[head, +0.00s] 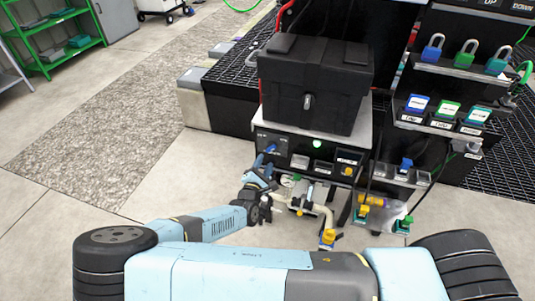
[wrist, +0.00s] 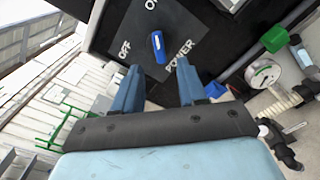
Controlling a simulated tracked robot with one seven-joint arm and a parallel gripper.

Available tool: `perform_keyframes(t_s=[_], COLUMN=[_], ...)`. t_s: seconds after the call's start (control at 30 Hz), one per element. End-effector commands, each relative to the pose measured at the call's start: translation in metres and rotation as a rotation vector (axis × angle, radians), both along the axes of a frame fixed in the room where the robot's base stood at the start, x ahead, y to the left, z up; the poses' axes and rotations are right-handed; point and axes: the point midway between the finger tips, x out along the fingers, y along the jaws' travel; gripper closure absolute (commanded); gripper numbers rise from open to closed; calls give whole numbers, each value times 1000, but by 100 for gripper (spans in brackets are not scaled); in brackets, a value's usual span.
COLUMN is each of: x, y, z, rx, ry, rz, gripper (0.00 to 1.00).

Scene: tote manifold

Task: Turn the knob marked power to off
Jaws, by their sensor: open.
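The power knob (wrist: 158,46) is a blue bar handle on a dark panel (wrist: 190,25) in the wrist view. White lettering around it reads ON above, OFF to the left and POWER to the lower right. The handle stands nearly upright in the picture, its upper end towards ON. My gripper (wrist: 159,67) is open, its two blue fingers apart just below the knob, with nothing between them. In the head view the knob (head: 271,149) shows small at the panel's left, and my gripper (head: 263,163) is close in front of it. Contact cannot be told.
A green light (head: 317,143) and small labelled modules sit right of the knob. Pipes with a gauge (wrist: 263,73) and a yellow-handled valve (head: 328,237) are below. A black tote (head: 315,85) stands above the panel. The floor at left is clear.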

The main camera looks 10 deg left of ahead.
Motion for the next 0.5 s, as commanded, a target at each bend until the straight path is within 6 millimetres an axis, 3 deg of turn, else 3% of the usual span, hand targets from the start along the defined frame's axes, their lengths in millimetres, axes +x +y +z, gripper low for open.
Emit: perform_keyframes(t_s=[0.23,0.5], x=[40,59], y=[-4,-4], z=[0,0], rx=[-1,0], ry=[-1,0], rz=[-1,0], gripper=[58,58])
